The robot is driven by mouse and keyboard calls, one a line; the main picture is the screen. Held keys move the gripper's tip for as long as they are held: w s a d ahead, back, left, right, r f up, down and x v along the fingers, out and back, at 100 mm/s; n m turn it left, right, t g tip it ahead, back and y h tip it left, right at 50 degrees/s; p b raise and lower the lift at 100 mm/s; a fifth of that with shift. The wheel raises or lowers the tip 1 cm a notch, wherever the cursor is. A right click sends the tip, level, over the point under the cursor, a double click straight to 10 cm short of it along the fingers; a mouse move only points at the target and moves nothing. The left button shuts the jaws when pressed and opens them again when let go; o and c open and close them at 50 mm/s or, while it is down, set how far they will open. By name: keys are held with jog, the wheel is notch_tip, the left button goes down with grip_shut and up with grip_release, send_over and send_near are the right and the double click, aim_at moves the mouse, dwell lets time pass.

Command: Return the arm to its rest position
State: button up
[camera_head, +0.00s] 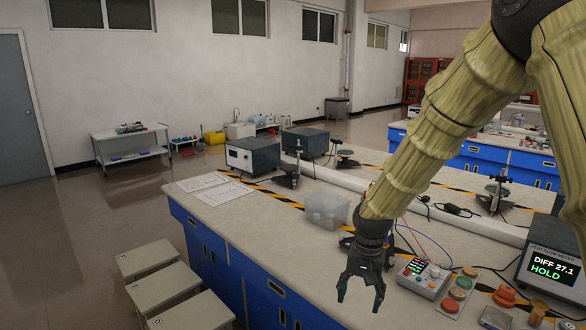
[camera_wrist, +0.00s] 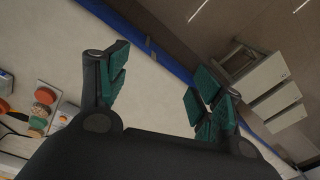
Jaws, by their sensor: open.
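My gripper (camera_head: 360,298) hangs from the arm on the right of the head view, fingers pointing down, above the front part of the lab bench (camera_head: 240,222). Its jaws are apart with nothing between them. In the wrist view the two green-padded fingers (camera_wrist: 165,95) are spread, with bare bench top and the blue bench edge behind them. The arm is stretched out forward and down from the upper right of the head view. It covers part of the bench behind it.
A clear plastic bin (camera_head: 326,208) and a small meter box (camera_head: 422,278) stand near my gripper. Coloured round pieces (camera_head: 460,286) and a display reading HOLD (camera_head: 553,268) are at the right. Stools (camera_head: 163,281) stand before the bench. The bench's left front top is clear.

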notch_tip(320, 180, down, 18)
jog(key=s+n, duration=0.1)
jog(key=s, duration=0.1)
jog(key=s+d+f+n, duration=0.1)
jog(key=s+d+f, duration=0.1)
jog(key=s+f, duration=0.4)
jog(key=s+d+f+n, duration=0.1)
jog(key=s+f, duration=0.5)
jog(key=s, duration=1)
jog(key=s+d+f+n, duration=0.1)
jog(key=s+d+f, duration=0.2)
jog(key=s, duration=0.9)
notch_tip(320, 180, down, 4)
jog(key=shift+r, duration=0.15)
